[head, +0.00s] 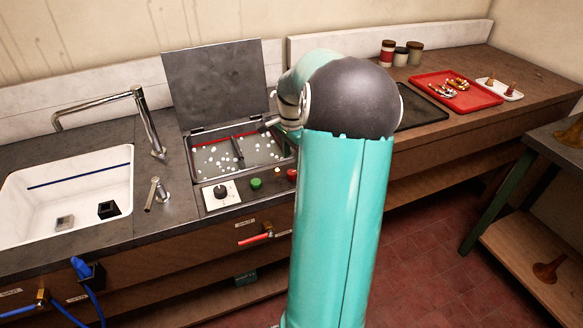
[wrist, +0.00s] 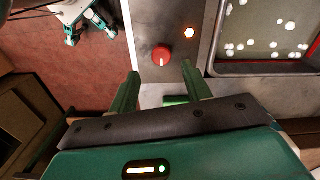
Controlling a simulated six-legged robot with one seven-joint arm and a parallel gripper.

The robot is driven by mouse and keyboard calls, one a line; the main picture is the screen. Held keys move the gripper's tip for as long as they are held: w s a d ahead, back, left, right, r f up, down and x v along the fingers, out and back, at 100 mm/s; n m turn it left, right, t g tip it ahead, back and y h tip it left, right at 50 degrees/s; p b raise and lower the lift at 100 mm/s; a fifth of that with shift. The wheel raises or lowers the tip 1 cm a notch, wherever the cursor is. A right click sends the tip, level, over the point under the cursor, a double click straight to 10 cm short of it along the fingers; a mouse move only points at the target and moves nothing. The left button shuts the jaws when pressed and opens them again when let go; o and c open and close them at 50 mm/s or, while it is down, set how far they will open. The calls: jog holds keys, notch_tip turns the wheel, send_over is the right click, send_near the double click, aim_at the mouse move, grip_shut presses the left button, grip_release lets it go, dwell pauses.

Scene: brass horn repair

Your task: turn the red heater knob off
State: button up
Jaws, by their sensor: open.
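The red heater knob (wrist: 162,56) is a round knob with a short white mark on its face, on a grey panel. It also shows in the head view (head: 292,175), at the right end of the panel beside my arm. My gripper (wrist: 160,71) is open, its two green fingers apart and empty. In the wrist view the knob appears just beyond the fingertips, between their lines; I see no contact. In the head view my arm hides most of the gripper.
A small lit lamp (wrist: 189,32) is next to the knob. A bath (head: 240,158) with floating white bits and a raised lid (head: 215,80) stands behind. A green button (head: 256,184) and a black dial (head: 220,191) share the panel. A white sink (head: 75,190) lies left.

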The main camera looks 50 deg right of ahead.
aim_at(292, 172)
notch_tip(292, 172, down, 5)
jog(key=shift+w+d+f, duration=0.1)
jog(key=shift+c, duration=0.4)
jog(key=c, duration=0.9)
